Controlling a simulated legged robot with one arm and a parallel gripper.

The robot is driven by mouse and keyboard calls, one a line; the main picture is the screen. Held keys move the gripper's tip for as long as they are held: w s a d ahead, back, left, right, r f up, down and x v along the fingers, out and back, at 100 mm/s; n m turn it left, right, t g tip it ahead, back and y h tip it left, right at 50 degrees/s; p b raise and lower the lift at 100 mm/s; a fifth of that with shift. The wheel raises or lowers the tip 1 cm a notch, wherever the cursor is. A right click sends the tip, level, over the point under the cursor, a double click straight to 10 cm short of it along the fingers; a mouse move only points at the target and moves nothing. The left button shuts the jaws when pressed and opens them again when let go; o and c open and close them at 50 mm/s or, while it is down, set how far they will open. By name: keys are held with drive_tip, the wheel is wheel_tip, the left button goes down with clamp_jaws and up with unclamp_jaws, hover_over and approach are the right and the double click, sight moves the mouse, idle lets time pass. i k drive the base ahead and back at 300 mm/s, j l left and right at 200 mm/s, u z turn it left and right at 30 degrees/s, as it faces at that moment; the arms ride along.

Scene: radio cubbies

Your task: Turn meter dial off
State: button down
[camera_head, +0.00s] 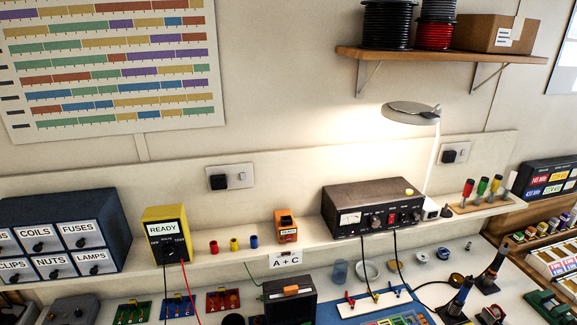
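The yellow meter (166,212) stands upright on the narrow shelf at the left, just right of the blue drawer cabinet. Its white face reads "READY", with smaller labels lower down. The dark round dial (174,250) sits on the lower part of the face; I cannot tell which position it points to. A black lead and a red lead (190,295) hang down from the meter's front. My gripper is not in view.
The labelled drawer cabinet (95,222) stands close at the meter's left. Small red, yellow and blue pieces (234,245) and an orange device (286,227) are to its right. A dark power supply (372,196) sits farther right. A black case (289,305) is at the bottom edge.

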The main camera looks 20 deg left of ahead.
sight(168, 250)
drive_tip(key=u, duration=1.75)
